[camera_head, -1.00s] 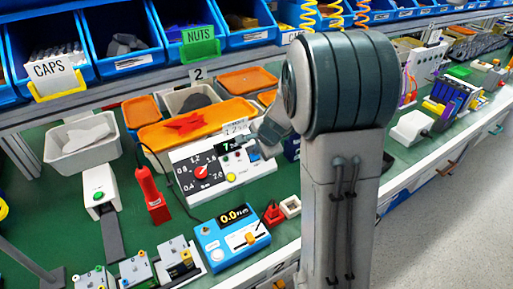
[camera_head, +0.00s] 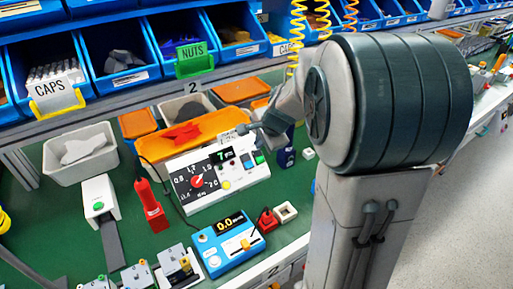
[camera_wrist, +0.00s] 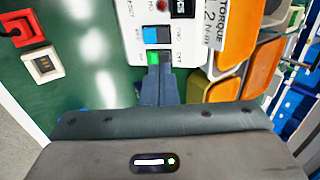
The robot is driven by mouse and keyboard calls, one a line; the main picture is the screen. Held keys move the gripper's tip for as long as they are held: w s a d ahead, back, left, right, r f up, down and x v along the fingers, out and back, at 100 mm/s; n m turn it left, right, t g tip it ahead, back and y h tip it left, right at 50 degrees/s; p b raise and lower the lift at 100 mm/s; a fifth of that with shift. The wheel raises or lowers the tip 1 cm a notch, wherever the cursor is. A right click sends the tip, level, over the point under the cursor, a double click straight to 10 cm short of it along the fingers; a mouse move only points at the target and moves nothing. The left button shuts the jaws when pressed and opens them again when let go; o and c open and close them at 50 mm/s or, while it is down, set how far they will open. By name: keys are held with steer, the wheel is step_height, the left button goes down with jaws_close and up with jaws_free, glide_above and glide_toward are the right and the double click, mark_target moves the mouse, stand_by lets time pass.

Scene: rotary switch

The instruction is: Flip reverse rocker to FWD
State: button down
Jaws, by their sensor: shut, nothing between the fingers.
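The white control box (camera_head: 218,177) has a red dial (camera_head: 198,180) on a black scale, a small lit display and coloured controls. Two rockers sit at its right side, one blue (camera_wrist: 157,35) and one green (camera_wrist: 154,58).
An orange tray (camera_head: 165,148) lies behind the box, with blue bins above. A blue meter (camera_head: 224,241) stands in front, beside a red switch (camera_head: 267,220) and a small white square piece (camera_head: 285,212). A red handheld tool (camera_head: 150,205) stands left.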

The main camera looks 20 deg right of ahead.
steer(key=shift+w+v, duration=0.25)
steer(key=shift+v, duration=1.15)
steer(key=shift+a+r, duration=0.1)
steer(key=s+a+n+g, duration=0.1)
steer(key=s+a+n, duration=0.1)
steer(key=s+n, duration=0.5)
steer(key=s+a+n+g+h, duration=0.1)
steer(key=s+n, duration=0.6)
steer(key=s, duration=0.8)
steer(key=shift+a+n+g+h, duration=0.3)
steer(key=shift+a+n+g, duration=0.15)
steer(key=shift+a, duration=0.35)
